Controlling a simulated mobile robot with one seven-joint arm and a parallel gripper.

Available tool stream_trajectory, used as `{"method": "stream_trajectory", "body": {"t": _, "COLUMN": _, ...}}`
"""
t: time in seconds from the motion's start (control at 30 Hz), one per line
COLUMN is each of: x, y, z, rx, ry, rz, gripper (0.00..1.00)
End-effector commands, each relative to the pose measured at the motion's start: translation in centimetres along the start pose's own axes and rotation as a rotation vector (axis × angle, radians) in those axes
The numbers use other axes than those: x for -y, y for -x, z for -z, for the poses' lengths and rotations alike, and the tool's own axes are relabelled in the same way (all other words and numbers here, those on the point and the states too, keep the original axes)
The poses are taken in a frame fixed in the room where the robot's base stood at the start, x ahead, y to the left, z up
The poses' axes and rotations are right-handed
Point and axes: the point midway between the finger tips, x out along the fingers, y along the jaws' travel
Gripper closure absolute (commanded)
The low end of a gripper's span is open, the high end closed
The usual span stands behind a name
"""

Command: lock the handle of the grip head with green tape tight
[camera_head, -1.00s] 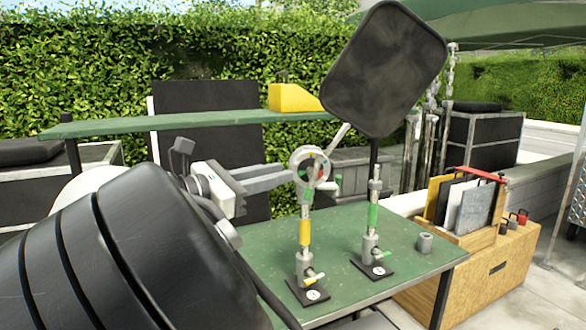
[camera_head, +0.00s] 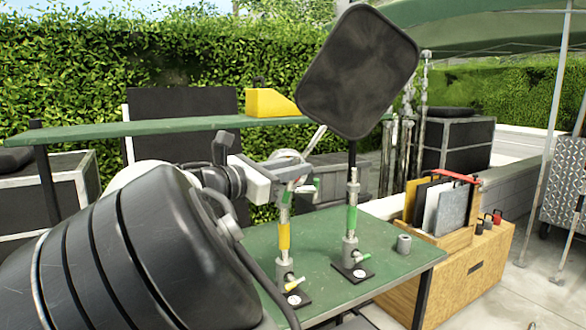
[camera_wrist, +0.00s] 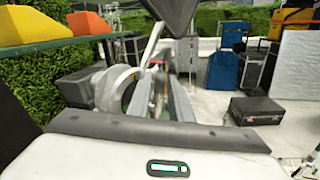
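Two short metal stands are on a green table (camera_head: 400,270). The left one carries yellow tape (camera_head: 284,236), the right one green tape (camera_head: 351,218). A round pale grip head tops the left stand; its disc (camera_wrist: 106,92) is in the wrist view, left of my fingers. A green-tipped handle (camera_head: 316,183) sticks out by this head. The right stand rises toward a tilted black panel (camera_head: 358,70). My gripper (camera_head: 300,172) is at the left stand's head and hides much of it. In the wrist view its fingers (camera_wrist: 155,98) are apart; contact with the handle cannot be told.
A yellow wedge (camera_head: 268,103) sits on a green shelf (camera_head: 180,125) behind my arm. A small grey cylinder (camera_head: 403,244) stands on the table's right. A wooden crate with panels (camera_head: 436,236) is beyond. The table's right front is clear.

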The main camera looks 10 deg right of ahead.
Motion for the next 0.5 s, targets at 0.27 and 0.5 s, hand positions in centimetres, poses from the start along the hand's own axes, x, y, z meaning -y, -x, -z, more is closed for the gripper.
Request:
{"method": "stream_trajectory", "body": {"t": 0.27, "x": 0.0, "y": 0.04, "z": 0.0, "rx": -0.001, "ry": 0.0, "rz": 0.0, "gripper": 1.0}}
{"method": "stream_trajectory", "body": {"t": 0.5, "x": 0.03, "y": -0.08, "z": -0.3, "rx": -0.041, "ry": -0.025, "rz": 0.004, "gripper": 1.0}}
